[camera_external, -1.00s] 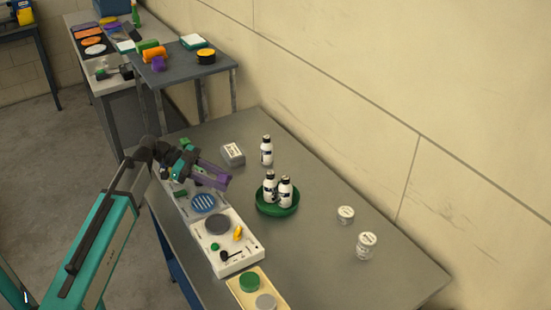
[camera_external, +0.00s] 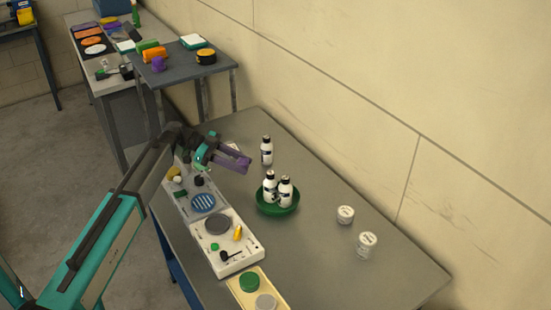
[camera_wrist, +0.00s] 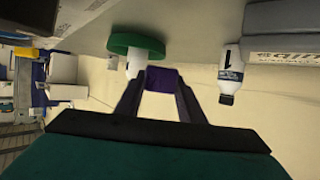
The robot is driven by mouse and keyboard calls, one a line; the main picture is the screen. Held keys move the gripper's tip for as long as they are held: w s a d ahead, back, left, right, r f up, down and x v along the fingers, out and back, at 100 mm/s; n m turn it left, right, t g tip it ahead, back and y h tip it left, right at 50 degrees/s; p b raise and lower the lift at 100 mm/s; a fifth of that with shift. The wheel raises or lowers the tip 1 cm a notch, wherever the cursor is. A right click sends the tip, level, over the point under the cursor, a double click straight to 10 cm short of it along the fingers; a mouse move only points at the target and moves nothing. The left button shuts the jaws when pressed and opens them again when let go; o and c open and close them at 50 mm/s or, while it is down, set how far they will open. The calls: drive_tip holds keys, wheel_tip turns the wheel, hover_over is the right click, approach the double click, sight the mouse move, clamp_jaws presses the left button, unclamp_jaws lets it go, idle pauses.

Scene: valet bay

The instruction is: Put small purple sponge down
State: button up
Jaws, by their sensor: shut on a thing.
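The small purple sponge (camera_external: 232,161) is between the fingers of my gripper (camera_external: 230,162), held above the table near its far left part. In the wrist view the purple sponge (camera_wrist: 162,80) shows between the two dark fingertips of my gripper (camera_wrist: 160,85). The gripper is shut on it. The sponge appears clear of the table (camera_external: 330,255), with the fingers pointing right. The fingers and arm partly hide a white and grey block (camera_external: 232,147) behind them.
A green bowl (camera_external: 277,204) with two white bottles stands right of the gripper. Another white bottle (camera_external: 267,150) stands behind it. White trays (camera_external: 240,258) line the near left edge. The table's middle front is bare.

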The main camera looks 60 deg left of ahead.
drive_tip(key=shift+w+a+f+p, duration=0.15)
drive_tip(key=shift+w+a, duration=0.15)
drive_tip(key=shift+w, duration=0.3)
drive_tip(key=shift+w+a+p, duration=0.1)
drive_tip(key=shift+w+a, duration=0.15)
drive_tip(key=shift+w, duration=0.3)
drive_tip(key=shift+w+a+f+p, duration=0.15)
drive_tip(key=shift+w+a, duration=0.15)
drive_tip(key=shift+w, duration=0.3)
drive_tip(key=shift+r, duration=0.1)
drive_tip(key=shift+f+p, duration=0.7)
drive_tip(key=shift+f, duration=1.05)
drive_tip(key=shift+f+b, duration=0.6)
drive_tip(key=shift+b, duration=0.3)
drive_tip(key=o, duration=1)
